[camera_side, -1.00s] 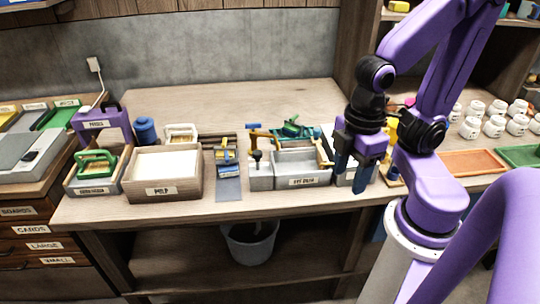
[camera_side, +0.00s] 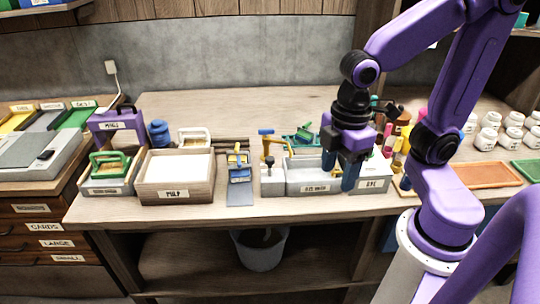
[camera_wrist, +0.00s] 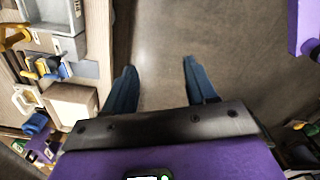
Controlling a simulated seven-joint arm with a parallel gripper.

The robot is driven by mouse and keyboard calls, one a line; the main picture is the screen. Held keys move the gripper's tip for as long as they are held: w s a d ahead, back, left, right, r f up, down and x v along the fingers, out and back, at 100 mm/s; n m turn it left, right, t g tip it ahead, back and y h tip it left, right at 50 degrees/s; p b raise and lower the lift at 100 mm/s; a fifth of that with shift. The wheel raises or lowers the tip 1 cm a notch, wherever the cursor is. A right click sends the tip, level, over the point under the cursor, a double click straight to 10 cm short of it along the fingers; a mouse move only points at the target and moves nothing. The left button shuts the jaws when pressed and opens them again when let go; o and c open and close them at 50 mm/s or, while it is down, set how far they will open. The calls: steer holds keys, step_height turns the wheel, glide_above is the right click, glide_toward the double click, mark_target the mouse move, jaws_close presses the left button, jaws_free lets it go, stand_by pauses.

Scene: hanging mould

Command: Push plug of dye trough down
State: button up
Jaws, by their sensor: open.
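A grey trough (camera_side: 308,178) with a label I cannot read surely stands on the bench. A pale box (camera_side: 375,184) labelled DYE adjoins it on the right. A black-knobbed upright piece (camera_side: 269,162) rises at the grey trough's left end; I cannot tell whether it is the plug. My gripper (camera_side: 339,172) is open and empty, blue fingers pointing down at the trough's right end in the side view, partly hiding it. In the wrist view, my gripper (camera_wrist: 158,65) has only floor between its fingers, with a grey trough (camera_wrist: 58,17) at top left.
A yellow tap-like piece (camera_side: 275,143) and green tool (camera_side: 303,134) stand by the trough. A blue-and-yellow tool (camera_side: 238,172) and the PULP box (camera_side: 176,177) are to the left. White jars (camera_side: 487,138) are right. The bench (camera_side: 215,105) is clear behind.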

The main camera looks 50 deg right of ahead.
steer(key=w+r+n, duration=0.2)
steer(key=w, duration=1.1)
steer(key=r+n, duration=0.1)
steer(key=n, duration=0.1)
glide_above(270, 158)
step_height(270, 158, down, 17)
steer(key=shift+f, duration=0.1)
steer(key=shift+c, duration=0.3)
